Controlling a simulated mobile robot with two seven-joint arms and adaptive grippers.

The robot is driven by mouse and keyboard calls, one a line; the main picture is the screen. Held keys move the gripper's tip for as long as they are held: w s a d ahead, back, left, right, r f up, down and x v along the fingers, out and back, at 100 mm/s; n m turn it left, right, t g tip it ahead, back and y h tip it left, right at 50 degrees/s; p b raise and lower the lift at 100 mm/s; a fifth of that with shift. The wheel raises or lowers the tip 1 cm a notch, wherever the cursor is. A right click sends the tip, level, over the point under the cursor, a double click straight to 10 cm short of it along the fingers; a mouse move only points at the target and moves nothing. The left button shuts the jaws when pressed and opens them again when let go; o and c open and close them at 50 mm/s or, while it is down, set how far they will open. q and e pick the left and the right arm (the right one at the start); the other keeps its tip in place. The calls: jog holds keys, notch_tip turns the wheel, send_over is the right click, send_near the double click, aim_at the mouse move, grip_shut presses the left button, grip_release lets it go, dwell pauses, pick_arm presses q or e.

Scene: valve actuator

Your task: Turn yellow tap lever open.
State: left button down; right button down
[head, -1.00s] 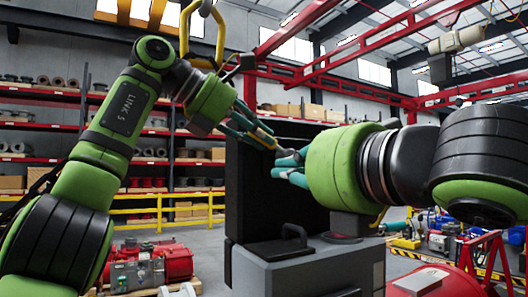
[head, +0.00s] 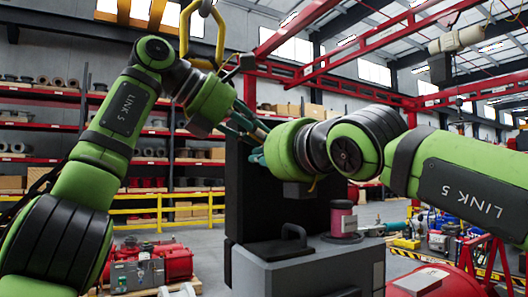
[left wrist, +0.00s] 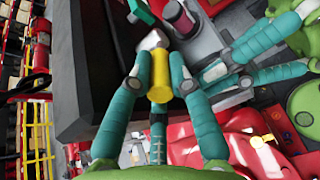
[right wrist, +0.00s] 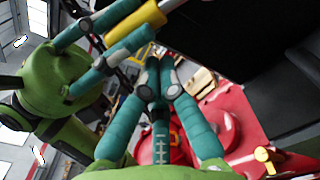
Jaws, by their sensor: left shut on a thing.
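The yellow lever (left wrist: 160,72), a short yellow cylinder with a pale metal end, is between the fingertips of my left gripper (left wrist: 158,80) in the left wrist view. The left gripper is shut on it. The lever also shows in the right wrist view (right wrist: 140,22), at the top. In the head view the left gripper (head: 240,125) is beside the black panel, and I cannot make out the lever there. My right gripper (right wrist: 161,76) has its fingertips together with nothing seen between them. In the head view it (head: 256,156) is just below and right of the left gripper.
A tall black panel (head: 270,195) stands close behind both grippers, on a grey cabinet (head: 330,262) with a black handle. A pink spool (head: 342,218) stands on the cabinet's right side. Red machinery (right wrist: 230,120) shows beyond the right gripper. Shelves (head: 40,120) line the back.

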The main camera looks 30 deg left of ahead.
pick_arm(q)
jog(key=shift+f, duration=0.15)
pick_arm(e)
jog(key=shift+w+r, duration=0.3)
jog(key=shift+r, duration=0.05)
